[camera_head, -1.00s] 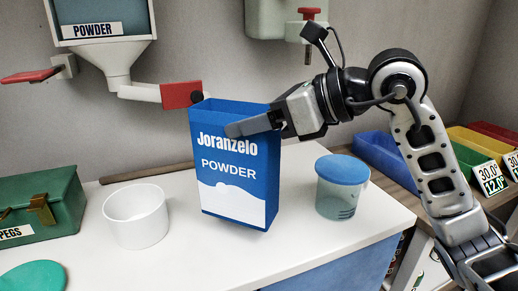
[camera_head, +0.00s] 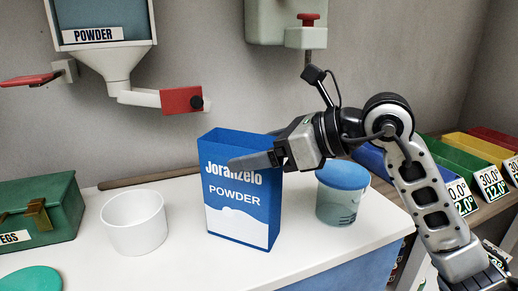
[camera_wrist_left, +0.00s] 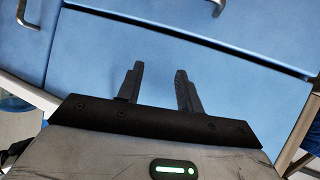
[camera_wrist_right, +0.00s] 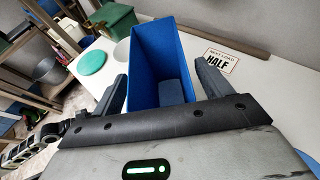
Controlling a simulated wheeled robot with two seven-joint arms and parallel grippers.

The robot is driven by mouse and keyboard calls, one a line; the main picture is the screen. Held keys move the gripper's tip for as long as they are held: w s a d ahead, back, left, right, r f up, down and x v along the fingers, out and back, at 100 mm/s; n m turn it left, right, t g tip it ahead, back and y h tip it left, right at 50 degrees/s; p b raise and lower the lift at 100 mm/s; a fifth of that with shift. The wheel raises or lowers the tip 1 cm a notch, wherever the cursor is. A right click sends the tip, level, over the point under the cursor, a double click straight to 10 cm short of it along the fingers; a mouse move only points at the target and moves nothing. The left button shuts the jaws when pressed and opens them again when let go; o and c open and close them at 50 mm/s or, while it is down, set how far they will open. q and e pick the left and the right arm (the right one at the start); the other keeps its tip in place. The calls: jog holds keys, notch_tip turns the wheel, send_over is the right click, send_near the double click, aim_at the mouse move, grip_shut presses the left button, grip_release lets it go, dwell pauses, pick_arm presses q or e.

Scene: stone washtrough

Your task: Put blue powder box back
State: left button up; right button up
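The blue powder box (camera_head: 237,205), labelled "Joranzelo POWDER", is upright and open-topped above the middle of the white counter. Its base is at or very close to the counter; I cannot tell whether it touches. My right gripper (camera_head: 262,158) is shut on it from the right, with one finger across its front face, hiding part of the lettering. In the right wrist view the box (camera_wrist_right: 160,55) is between the two fingers (camera_wrist_right: 162,82). My left gripper (camera_wrist_left: 158,80) is open and empty, in front of the blue drawer fronts; it is out of the head view.
A white tub (camera_head: 135,225) stands left of the box, a blue-lidded tub (camera_head: 340,195) close on its right. A green pegs box (camera_head: 40,210) is at the left. A powder dispenser (camera_head: 108,60) hangs above. A "HALF" sign (camera_wrist_right: 221,60) lies behind the box.

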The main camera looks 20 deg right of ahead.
jog(key=b+v, duration=0.1)
jog(key=v, duration=1.1)
jog(key=shift+r, duration=0.1)
